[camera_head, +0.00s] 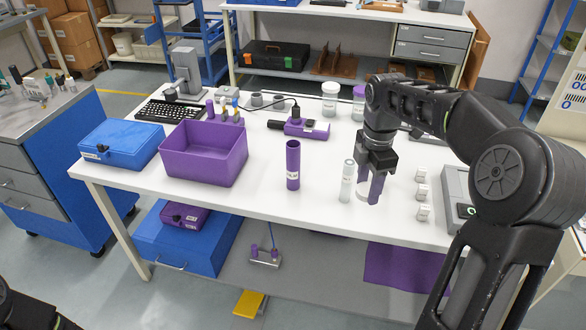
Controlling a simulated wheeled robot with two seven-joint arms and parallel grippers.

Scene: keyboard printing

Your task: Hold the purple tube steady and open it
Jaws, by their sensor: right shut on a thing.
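My right gripper (371,186) reaches down over the front right of the white table. It is shut on a slim purple tube (376,188), mostly hidden by the fingers; a pale patch shows at its left side. I cannot tell whether its bottom touches the table. A larger purple cylinder (293,165) with a white label stands upright to the left, apart from the gripper. A pale tube with a greenish top (347,181) stands upright just left of the gripper. My left gripper is out of view; only a dark piece of my left arm shows at the bottom left corner.
A purple bin (196,168) and a blue box (121,143) stand on the left of the table (262,190). Several small white blocks (421,192) and a grey device (459,200) lie right of the gripper. The front middle of the table is clear.

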